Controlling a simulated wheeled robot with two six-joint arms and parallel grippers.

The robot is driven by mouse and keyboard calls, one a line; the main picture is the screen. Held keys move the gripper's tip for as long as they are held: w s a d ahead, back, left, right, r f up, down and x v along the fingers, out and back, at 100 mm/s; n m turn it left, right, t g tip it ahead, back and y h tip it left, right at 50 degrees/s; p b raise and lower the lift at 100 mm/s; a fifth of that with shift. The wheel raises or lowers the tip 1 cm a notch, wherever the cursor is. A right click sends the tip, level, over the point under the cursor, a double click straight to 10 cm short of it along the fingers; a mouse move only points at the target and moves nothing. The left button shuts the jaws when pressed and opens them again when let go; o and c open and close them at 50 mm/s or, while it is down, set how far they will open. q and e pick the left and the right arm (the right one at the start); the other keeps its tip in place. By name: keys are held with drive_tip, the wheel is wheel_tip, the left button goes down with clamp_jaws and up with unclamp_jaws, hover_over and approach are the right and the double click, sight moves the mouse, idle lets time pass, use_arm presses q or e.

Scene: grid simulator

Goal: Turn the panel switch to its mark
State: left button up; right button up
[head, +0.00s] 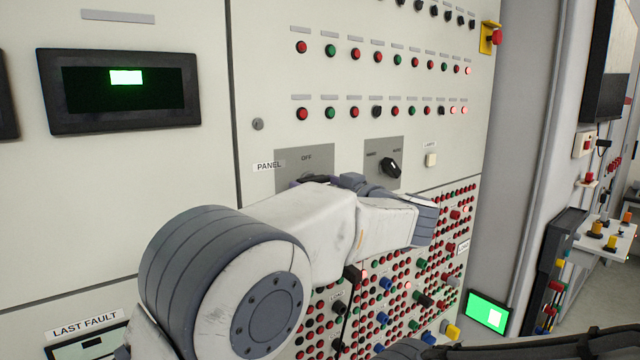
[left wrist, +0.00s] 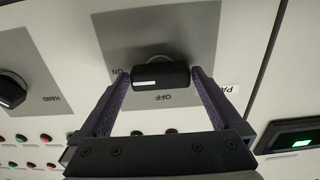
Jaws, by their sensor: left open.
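The panel switch shows in the left wrist view as a black bar knob (left wrist: 168,76) on a grey plate (left wrist: 195,30). That view is upside down, with OFF below the knob and ON to its left. The knob lies crosswise, and its white line is at the end nearest ON. My left gripper (left wrist: 160,74) is open, with one finger at each end of the knob. I cannot tell whether the fingers touch it. In the head view the same plate (head: 290,178) is beside the PANEL label, and my left arm hides most of the knob. My right gripper is not seen.
A second knob (head: 390,167) marked HAND and AUTO is close to the right on its own plate. A small white button (head: 430,160) is beyond it. Rows of red and green buttons are above, and a dense field of knobs is below. A dark display (head: 120,92) is at left.

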use_arm(q)
drive_tip(key=c, duration=1.1)
drive_tip(key=shift+n, duration=0.4)
drive_tip(key=shift+f+n+b, duration=0.2)
drive_tip(key=shift+n+b, duration=4.8)
drive_tip(key=shift+n, duration=3.4)
